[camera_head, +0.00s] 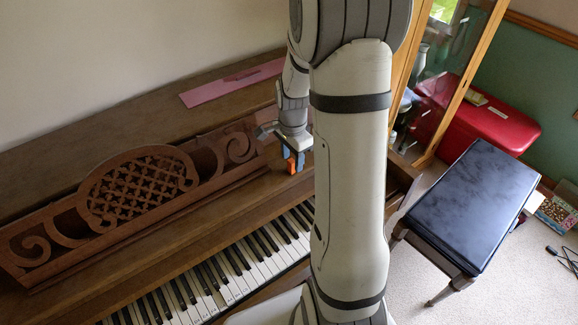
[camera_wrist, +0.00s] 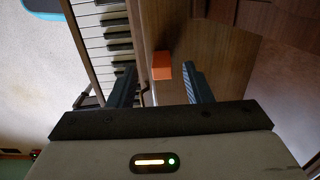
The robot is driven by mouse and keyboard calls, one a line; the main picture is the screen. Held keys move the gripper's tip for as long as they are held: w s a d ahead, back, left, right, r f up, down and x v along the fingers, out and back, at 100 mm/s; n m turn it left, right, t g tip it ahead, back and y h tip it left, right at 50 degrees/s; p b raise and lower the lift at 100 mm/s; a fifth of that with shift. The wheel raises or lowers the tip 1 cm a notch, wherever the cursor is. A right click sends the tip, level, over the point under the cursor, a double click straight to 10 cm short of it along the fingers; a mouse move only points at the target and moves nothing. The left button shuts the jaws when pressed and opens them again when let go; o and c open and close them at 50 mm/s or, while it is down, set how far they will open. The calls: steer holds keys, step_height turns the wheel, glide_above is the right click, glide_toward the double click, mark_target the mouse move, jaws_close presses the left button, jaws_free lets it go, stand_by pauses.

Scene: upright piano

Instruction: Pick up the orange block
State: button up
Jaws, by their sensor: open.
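The orange block (camera_wrist: 162,66) sits on the brown wooden ledge behind the piano keys. In the wrist view it lies between the lines of my gripper's two dark fingers (camera_wrist: 160,85), slightly beyond their tips and nearer the right finger. My gripper is open, with nothing held. In the head view my gripper (camera_head: 290,157) points down at the ledge, just right of the carved music stand, and the orange block (camera_head: 292,165) shows partly, close by the fingers. Whether the fingers touch the block I cannot tell.
The carved music stand (camera_head: 140,190) rises just left of my gripper. The piano keys (camera_head: 245,262) lie in front of the ledge. A pink flat piece (camera_head: 232,83) lies on the piano top. A black-topped bench (camera_head: 470,200) stands at the right.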

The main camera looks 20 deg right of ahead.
steer(key=shift+f, duration=1.25)
steer(key=shift+c, duration=0.5)
jaws_close()
